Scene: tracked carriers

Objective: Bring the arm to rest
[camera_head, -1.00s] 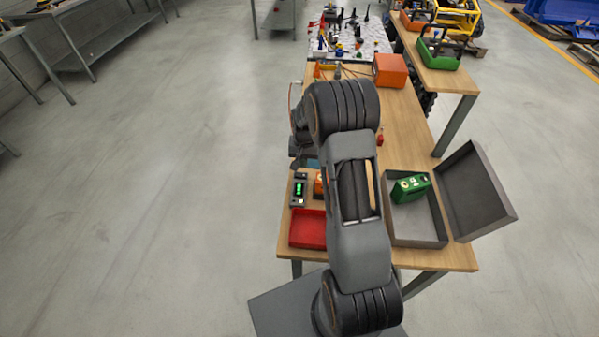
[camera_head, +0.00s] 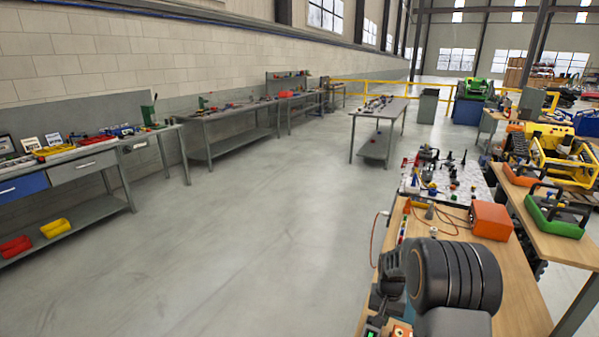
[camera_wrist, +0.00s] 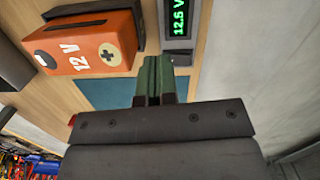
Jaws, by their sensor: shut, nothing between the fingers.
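My gripper (camera_wrist: 157,68) shows in the wrist view with its fingers together and nothing between them. It is over the wooden bench, close to an orange 12 V battery (camera_wrist: 88,45) at the upper left and a grey meter (camera_wrist: 178,52) with a green 12.6 V readout at the top. I cannot tell its height above the bench. In the head view my arm (camera_head: 455,280) is bent over the bench at the lower right. My gripper's fingertips are hidden there.
A teal mat (camera_wrist: 104,92) lies on the bench. An orange box (camera_head: 490,221) and a white board with small parts (camera_head: 470,190) are further back. A second bench (camera_head: 550,248) with a green carrier (camera_head: 553,217) stands at the right. Open floor (camera_head: 260,240) is at the left.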

